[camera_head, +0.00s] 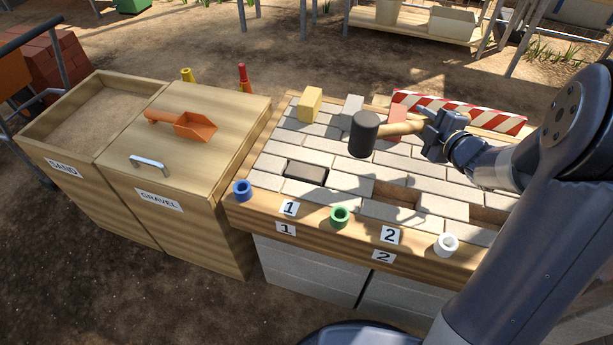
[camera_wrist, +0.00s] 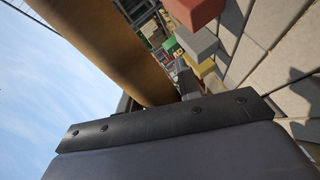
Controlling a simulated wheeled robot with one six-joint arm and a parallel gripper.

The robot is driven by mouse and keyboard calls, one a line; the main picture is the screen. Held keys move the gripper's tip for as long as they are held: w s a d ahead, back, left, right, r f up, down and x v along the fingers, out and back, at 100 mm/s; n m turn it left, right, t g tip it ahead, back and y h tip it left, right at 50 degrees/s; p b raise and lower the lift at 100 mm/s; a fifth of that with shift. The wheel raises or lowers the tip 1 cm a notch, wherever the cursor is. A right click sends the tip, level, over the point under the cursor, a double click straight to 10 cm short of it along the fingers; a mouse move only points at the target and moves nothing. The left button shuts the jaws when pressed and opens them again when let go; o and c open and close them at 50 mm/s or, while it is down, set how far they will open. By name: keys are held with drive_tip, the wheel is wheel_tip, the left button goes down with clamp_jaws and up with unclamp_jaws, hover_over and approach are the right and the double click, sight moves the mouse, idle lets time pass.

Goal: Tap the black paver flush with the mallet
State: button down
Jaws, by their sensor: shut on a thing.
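My gripper (camera_head: 436,132) is shut on the wooden handle of the mallet (camera_head: 364,134). The mallet's black cylindrical head is held above the paved bed, at the left end of the handle. The handle also shows large in the wrist view (camera_wrist: 110,45).
Yellow (camera_head: 311,104), grey (camera_head: 351,109) and red (camera_head: 398,122) blocks stand at the back of the bed. An empty slot (camera_head: 397,194) lies near label 2. A gravel bin (camera_head: 215,108) stands left.

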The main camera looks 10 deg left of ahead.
drive_tip(key=shift+a, duration=0.1)
drive_tip(key=a+f+b, duration=0.2)
drive_tip(key=a+b, duration=0.1)
drive_tip(key=a, duration=0.1)
drive_tip(key=a+f+b, duration=0.1)
drive_tip(key=a+b, duration=0.3)
drive_tip(key=a+f+b, duration=0.2)
drive_tip(key=a+b, duration=0.1)
drive_tip(key=a, duration=0.1)
drive_tip(key=shift+f, duration=0.3)
drive_tip(key=shift+a, duration=0.4)
wheel_tip(320, 180, down, 5)
drive_tip(key=b, duration=0.5)
drive_tip(key=shift+r, duration=0.2)
drive_tip(key=d+r+p, duration=0.9)
drive_tip(key=d+p, duration=0.3)
drive_tip(key=d, duration=0.1)
drive_tip(key=shift+r+p, duration=0.3)
drive_tip(key=shift+p, duration=0.1)
